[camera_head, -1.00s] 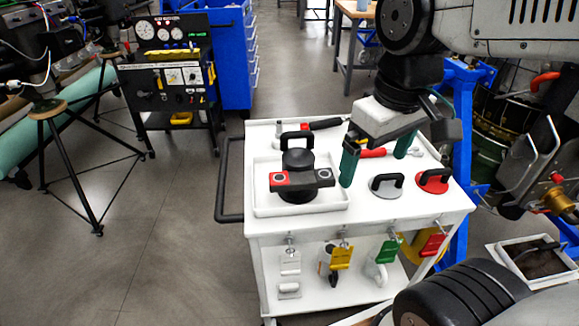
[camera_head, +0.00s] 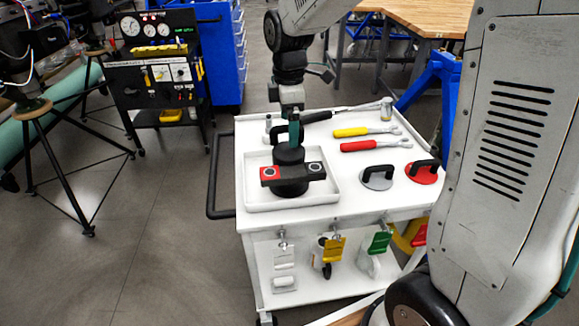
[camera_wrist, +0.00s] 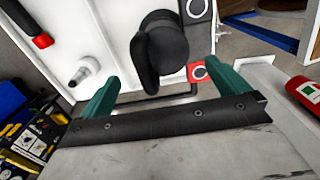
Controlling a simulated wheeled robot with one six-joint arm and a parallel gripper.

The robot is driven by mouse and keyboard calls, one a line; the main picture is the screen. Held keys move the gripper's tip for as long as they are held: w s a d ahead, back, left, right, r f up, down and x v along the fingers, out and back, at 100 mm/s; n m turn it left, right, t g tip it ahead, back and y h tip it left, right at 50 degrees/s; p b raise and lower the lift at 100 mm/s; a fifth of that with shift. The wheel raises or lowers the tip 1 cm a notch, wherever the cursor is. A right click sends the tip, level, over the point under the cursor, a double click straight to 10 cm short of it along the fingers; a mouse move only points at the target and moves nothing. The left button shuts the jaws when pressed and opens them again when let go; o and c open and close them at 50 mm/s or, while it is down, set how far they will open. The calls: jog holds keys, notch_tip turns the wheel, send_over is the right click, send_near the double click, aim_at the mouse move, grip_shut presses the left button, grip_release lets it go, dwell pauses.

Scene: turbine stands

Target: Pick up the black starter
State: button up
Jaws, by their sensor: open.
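The black starter (camera_head: 290,183) stands upright in a shallow white tray (camera_head: 256,204) on the white cart.
Yellow (camera_head: 364,132) and red (camera_head: 370,145) wrenches lie on the cart to the right. Grey (camera_head: 378,181) and red (camera_head: 421,175) handled discs stand nearer the front. A silver fitting (camera_wrist: 84,71) stands near the starter. Coloured tags hang at the cart's front.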

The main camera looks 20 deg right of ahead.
aim_at(288, 148)
jog(key=f, duration=0.5)
jog(key=shift+s+a+f, duration=0.1)
jog(key=shift+s+a, duration=0.05)
jog(key=shift+s, duration=0.1)
jog(key=c, duration=1.4)
jog(key=shift+r, duration=1.45)
jog(key=s, duration=0.5)
jog(key=s+r, duration=0.1)
jog(key=s, duration=0.4)
jog(key=s+r, duration=0.1)
jog(key=s, duration=0.5)
jog(key=shift+a+r, duration=0.1)
jog(key=shift+a, duration=0.3)
